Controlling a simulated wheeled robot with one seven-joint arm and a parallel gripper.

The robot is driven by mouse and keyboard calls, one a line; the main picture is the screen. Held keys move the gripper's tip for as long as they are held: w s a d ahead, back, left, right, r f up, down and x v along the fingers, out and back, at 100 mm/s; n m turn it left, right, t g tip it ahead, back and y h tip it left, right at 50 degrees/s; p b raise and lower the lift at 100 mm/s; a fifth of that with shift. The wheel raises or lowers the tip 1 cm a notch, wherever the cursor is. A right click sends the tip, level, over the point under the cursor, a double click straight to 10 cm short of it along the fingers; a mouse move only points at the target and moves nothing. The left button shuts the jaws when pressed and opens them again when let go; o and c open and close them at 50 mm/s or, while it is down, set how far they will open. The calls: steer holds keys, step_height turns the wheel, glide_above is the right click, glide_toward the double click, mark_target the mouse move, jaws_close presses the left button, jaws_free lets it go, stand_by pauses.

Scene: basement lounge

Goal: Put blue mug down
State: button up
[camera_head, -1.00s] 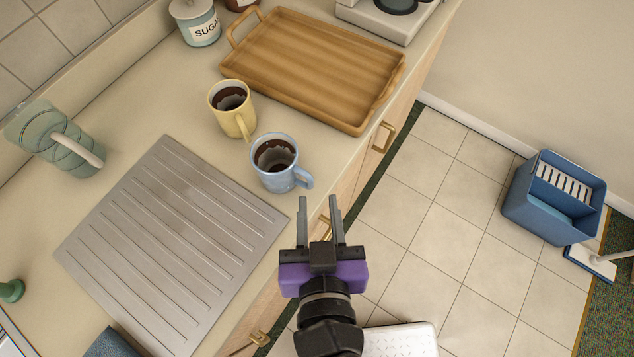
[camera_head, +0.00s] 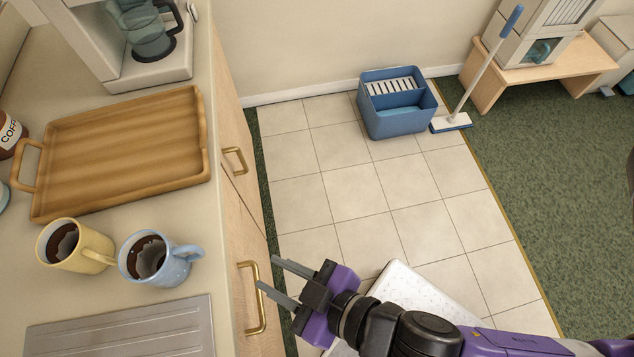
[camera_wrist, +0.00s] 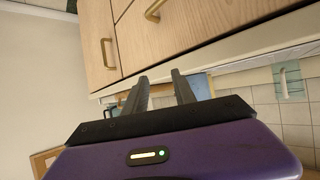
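The blue mug (camera_head: 150,258) stands upright on the counter, with dark liquid inside and its handle toward the counter's front edge. It stands close beside the yellow mug (camera_head: 66,246), which also holds dark liquid. My gripper (camera_head: 269,274) is open and empty, to the right of the blue mug and out past the counter's front edge, near a drawer handle. In the wrist view my gripper (camera_wrist: 160,92) shows two separated fingers with nothing held between them. No mug can be made out clearly in the wrist view.
A wooden tray (camera_head: 125,150) lies on the counter behind the mugs, with a coffee maker (camera_head: 150,50) beyond. A ridged drainboard (camera_head: 125,330) is in front. A blue bucket (camera_head: 395,118) and mop (camera_head: 480,75) stand on the tiled floor, which is otherwise mostly open.

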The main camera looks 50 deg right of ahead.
steer(key=s+d+r+m+t+h, duration=0.1)
steer(key=s+d+r, duration=0.1)
steer(key=s+d, duration=0.2)
steer(key=s+d+r+m+t+h, duration=0.1)
steer(key=s+d, duration=0.4)
steer(key=d, duration=0.5)
steer(key=shift+r+t, duration=0.3)
steer(key=shift+r, duration=0.55)
steer(key=shift+a+r, duration=0.1)
